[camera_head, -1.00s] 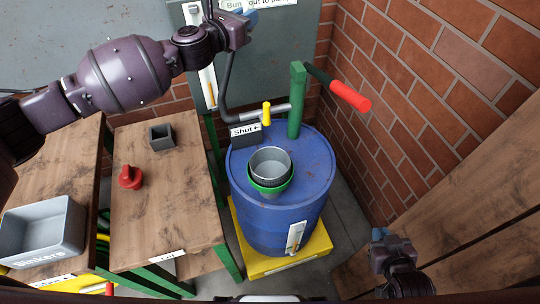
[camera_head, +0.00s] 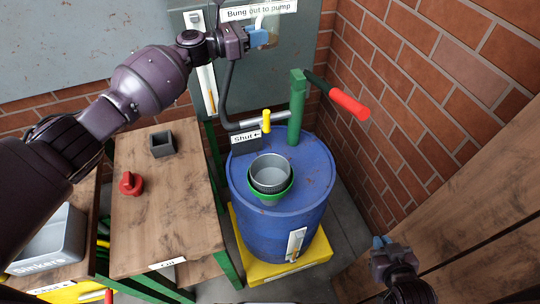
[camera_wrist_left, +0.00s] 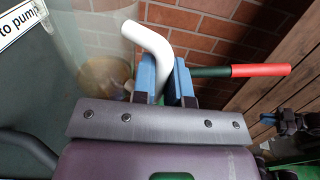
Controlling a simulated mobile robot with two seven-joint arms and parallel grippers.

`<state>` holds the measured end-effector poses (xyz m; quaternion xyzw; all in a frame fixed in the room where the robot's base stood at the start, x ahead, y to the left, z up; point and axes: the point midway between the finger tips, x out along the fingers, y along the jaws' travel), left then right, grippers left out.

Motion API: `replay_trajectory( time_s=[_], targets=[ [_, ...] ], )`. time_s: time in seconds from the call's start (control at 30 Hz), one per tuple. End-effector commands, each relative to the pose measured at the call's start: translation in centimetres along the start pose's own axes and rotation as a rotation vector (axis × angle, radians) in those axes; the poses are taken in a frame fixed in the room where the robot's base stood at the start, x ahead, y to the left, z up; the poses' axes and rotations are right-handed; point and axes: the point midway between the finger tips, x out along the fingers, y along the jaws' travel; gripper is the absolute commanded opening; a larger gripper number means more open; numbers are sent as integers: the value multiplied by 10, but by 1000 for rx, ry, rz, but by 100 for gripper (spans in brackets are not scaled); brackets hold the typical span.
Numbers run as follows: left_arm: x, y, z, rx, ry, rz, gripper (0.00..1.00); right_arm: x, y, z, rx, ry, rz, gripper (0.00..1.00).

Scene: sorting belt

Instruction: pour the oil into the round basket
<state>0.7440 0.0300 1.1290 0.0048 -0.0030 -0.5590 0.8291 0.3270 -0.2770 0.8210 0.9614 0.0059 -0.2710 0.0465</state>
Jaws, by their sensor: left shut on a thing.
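The round basket (camera_head: 270,170) is a grey open cup seated in a green-rimmed funnel on top of a blue drum (camera_head: 245,215). My left gripper (camera_head: 258,36) is at the top, above and behind the drum, left of the green pump. It is shut on the white bent handle of a clear jug (camera_head: 271,34), also seen in the left wrist view (camera_wrist_left: 97,45). Amber oil (camera_wrist_left: 105,75) shows low in the jug. The jug is apart from the basket. My right gripper (camera_head: 381,242) is low at the right, away from the drum; its finger gap is unclear.
A green pump (camera_head: 297,105) with a red-gripped lever (camera_head: 349,105) stands on the drum. A yellow handle (camera_head: 266,121) and "Shut" sign are beside it. A wooden table (camera_head: 160,225) at left holds a red knob (camera_head: 131,184) and a grey box (camera_head: 162,144). A brick wall is close right.

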Motion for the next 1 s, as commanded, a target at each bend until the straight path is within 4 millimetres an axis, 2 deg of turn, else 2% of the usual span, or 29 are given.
replay_trajectory(
  time_s=[0.23,0.57,1.0],
  targets=[
    [-5,-8,-20,-2,-4,-144,0,2,0,-6,-2,10,-2,9],
    [-22,-27,-49,-1,-7,-359,0,0,0,-4,-1,4,-1,9],
    [-63,-64,-81,0,-11,-688,0,-4,0,3,1,-9,2,9]
  ],
)
